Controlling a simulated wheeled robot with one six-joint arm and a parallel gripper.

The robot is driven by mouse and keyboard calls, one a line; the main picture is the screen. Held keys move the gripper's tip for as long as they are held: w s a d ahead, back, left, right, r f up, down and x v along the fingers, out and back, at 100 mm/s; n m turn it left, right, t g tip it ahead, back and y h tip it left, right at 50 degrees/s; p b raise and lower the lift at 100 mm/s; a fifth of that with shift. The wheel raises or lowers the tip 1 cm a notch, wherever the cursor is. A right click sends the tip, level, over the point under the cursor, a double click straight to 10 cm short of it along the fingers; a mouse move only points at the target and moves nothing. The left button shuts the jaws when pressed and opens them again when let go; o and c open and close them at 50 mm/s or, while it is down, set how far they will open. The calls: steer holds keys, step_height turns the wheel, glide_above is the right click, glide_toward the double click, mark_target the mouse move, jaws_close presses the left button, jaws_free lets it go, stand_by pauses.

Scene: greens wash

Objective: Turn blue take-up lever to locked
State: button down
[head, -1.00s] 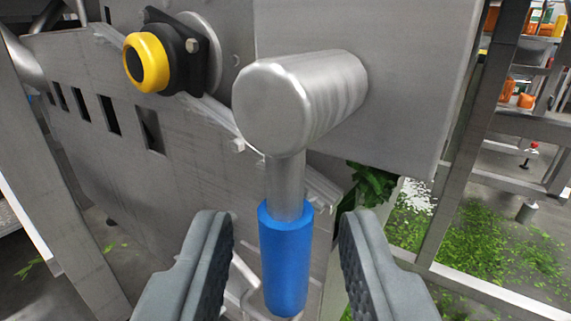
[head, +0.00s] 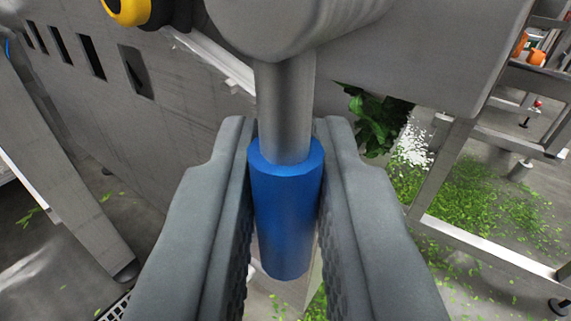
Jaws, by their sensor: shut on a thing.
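The blue take-up lever (head: 285,210) has a blue grip on a grey metal shaft (head: 286,105). The shaft hangs down from a round metal hub (head: 290,22) at the top of the head view. My gripper (head: 285,150) is shut on the blue grip, with one dark grey finger on each side of it. The lever points downward. The hub's upper part is cut off by the frame's top edge. No locked mark is in view.
A yellow and black bearing (head: 130,8) is at the top left. Green leaves (head: 375,122) hang behind the lever. A metal frame (head: 440,175) stands at right, over floor strewn with greens (head: 480,205).

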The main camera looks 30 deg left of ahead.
steer(key=shift+d+r+n+g+h, duration=0.1)
steer(key=shift+d+n+g+h, duration=0.45)
steer(key=shift+n, duration=0.55)
steer(key=c, duration=1.5)
jaws_free()
steer(key=shift+o, duration=0.2)
steer(key=shift+s, duration=0.1)
steer(key=v, duration=1.7)
steer(key=shift+s+d, duration=0.1)
